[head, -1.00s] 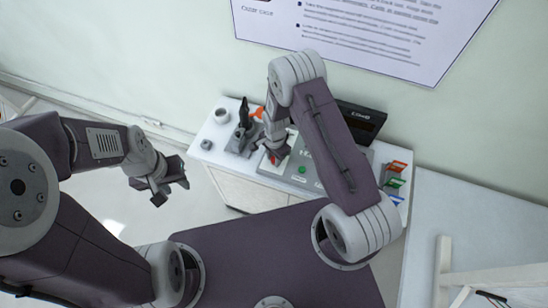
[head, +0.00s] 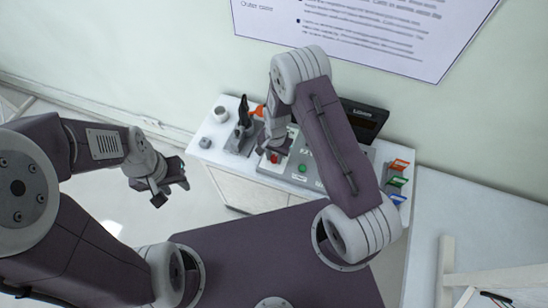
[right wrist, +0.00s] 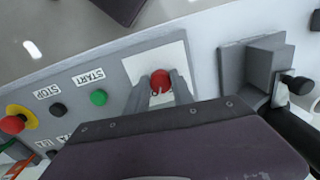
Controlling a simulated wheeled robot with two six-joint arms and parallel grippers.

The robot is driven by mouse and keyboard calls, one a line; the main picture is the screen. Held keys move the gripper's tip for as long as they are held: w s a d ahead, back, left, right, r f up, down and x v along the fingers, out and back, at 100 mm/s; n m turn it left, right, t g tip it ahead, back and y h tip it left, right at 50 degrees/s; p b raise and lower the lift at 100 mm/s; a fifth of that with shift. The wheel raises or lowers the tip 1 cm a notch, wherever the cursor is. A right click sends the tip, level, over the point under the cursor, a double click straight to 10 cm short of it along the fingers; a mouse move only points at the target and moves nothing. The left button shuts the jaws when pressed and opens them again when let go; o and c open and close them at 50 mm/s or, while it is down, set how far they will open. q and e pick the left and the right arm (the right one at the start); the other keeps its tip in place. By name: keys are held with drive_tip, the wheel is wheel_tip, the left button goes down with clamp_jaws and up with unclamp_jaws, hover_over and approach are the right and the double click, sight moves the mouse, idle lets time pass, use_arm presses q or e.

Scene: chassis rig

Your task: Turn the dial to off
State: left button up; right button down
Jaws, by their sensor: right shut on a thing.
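The dial (right wrist: 160,80) is a red round knob on a pale plate of the grey control panel (right wrist: 118,62). In the right wrist view it sits between the two fingers of my right gripper (right wrist: 161,88), which is shut on it. Its pointer setting cannot be read. In the head view my right gripper (head: 272,150) is over the left part of the panel, with a little red showing beside it. My left gripper (head: 172,190) is open and empty, off to the left above the floor.
A green START button (right wrist: 98,97), a black STOP button (right wrist: 57,109) and a red emergency knob (right wrist: 14,124) are beside the dial. A dark display (head: 362,117) stands behind the panel. A grey holder (right wrist: 252,70) is on the other side. Coloured trays (head: 397,182) stand at right.

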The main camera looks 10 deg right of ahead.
drive_tip(key=n, duration=0.2)
drive_tip(key=n+b, duration=0.1)
drive_tip(key=shift+w+n, duration=0.2)
drive_tip(key=shift+n, duration=0.2)
drive_tip(key=n+b, duration=0.1)
drive_tip(key=n, duration=0.2)
drive_tip(key=shift+d+n+b, duration=0.1)
drive_tip(key=shift+n+b, duration=0.2)
drive_tip(key=n+b, duration=0.1)
drive_tip(key=n, duration=0.4)
drive_tip(key=shift+w+r+n, duration=0.1)
drive_tip(key=shift+n, duration=0.2)
drive_tip(key=shift+b, duration=0.3)
drive_tip(key=c, duration=1.4)
unclamp_jaws()
drive_tip(key=o, duration=0.3)
